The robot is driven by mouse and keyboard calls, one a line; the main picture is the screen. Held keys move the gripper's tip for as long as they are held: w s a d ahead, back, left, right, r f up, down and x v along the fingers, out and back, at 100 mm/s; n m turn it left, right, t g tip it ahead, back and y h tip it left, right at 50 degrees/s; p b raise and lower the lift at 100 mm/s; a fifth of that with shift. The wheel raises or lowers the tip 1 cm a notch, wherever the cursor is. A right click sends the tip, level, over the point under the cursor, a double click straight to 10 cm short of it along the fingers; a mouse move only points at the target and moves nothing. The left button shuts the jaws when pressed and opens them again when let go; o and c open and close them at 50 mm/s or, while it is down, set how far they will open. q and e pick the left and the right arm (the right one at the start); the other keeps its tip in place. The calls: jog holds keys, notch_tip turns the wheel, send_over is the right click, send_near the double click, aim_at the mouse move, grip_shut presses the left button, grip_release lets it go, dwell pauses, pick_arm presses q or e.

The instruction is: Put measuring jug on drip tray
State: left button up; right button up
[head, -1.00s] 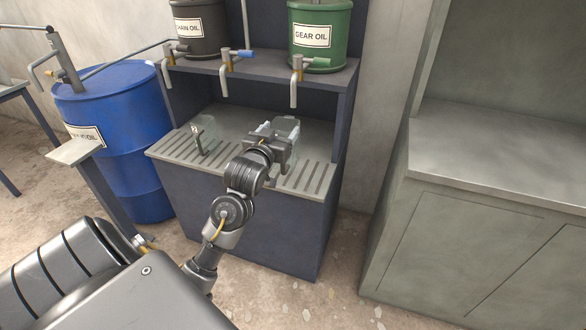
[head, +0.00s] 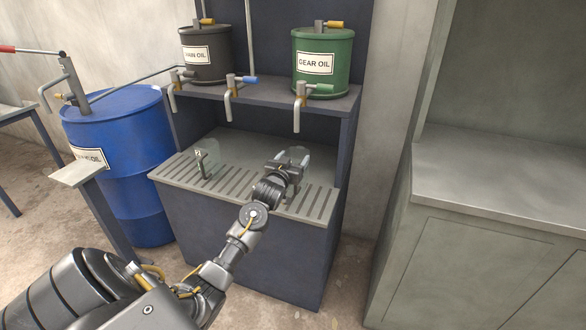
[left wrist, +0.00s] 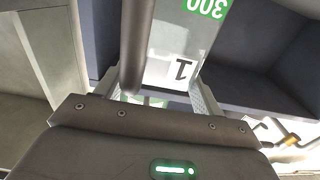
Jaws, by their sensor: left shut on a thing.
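A clear measuring jug (head: 300,157) is in my left gripper (head: 285,168), at the right part of the slatted drip tray (head: 235,189). Whether its base touches the slats is hidden by the gripper. In the left wrist view the jug (left wrist: 172,55) shows a black "1" and a green "300" label, with my left gripper (left wrist: 160,95) shut on it and a dark upright bar, perhaps its handle, in front. A second clear jug (head: 207,160), marked "2", stands on the tray's left part. My right gripper is not in view.
A shelf above the tray holds a dark oil drum (head: 206,55) and a green gear oil drum (head: 322,64). Taps hang down, one spout (head: 297,114) above the held jug. A blue barrel (head: 120,150) stands left, a grey cabinet (head: 480,235) right. Mid-tray slats are clear.

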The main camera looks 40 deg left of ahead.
pick_arm(q)
jog(key=shift+w+a+f, duration=0.1)
jog(key=shift+f, duration=1.6)
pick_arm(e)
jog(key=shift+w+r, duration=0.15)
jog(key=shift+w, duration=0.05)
pick_arm(q)
jog(key=o, duration=1)
jog(key=shift+f, duration=0.1)
jog(key=o, duration=0.4)
jog(key=shift+c, duration=0.2)
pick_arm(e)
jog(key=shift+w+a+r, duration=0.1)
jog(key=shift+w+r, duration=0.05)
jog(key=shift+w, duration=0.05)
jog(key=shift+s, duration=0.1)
pick_arm(q)
jog(key=v, duration=1.2)
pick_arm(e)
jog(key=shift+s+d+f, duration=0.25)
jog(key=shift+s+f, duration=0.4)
